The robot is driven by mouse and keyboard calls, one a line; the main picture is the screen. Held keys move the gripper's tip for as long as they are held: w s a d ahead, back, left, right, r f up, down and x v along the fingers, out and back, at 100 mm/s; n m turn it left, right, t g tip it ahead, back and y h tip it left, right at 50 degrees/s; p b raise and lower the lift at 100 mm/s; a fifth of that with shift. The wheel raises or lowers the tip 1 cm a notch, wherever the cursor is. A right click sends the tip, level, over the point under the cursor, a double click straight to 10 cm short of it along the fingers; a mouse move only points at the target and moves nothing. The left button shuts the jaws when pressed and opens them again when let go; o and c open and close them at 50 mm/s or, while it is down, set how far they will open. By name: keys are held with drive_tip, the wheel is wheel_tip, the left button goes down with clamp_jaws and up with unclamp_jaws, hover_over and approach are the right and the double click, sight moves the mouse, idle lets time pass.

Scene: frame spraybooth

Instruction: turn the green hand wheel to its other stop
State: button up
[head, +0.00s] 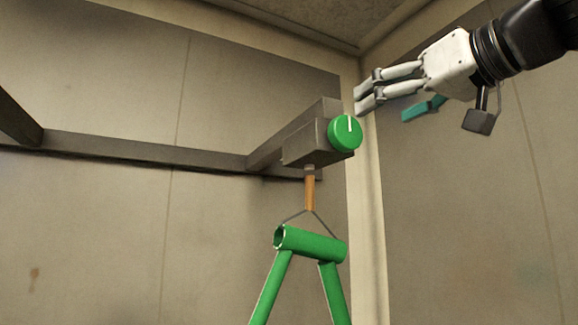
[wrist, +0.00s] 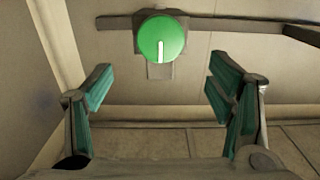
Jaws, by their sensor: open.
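The green hand wheel (head: 345,133) is a round disc with a white line on its face, on the end of a grey block (head: 308,145). In the head view the line points up. In the wrist view the green hand wheel (wrist: 162,42) lies ahead, between and beyond the fingers, with the line pointing down in that picture. My gripper (head: 385,100) is to the right of the wheel and a little higher in the head view, apart from it. Its teal-padded fingers stand wide open and empty in the wrist view (wrist: 163,95).
A grey beam (head: 140,148) runs along the wall to the block. An orange piece (head: 310,192) and a wire hook hang under the block and carry a green tube frame (head: 312,244). Panelled walls (head: 460,190) close the booth. The space between gripper and wheel looks clear.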

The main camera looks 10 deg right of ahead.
sight(349, 128)
drive_tip(key=p+x, duration=0.2)
drive_tip(key=x, duration=0.8)
drive_tip(key=shift+w+a, duration=0.15)
drive_tip(key=shift+w, duration=0.25)
drive_tip(key=c, duration=1.1)
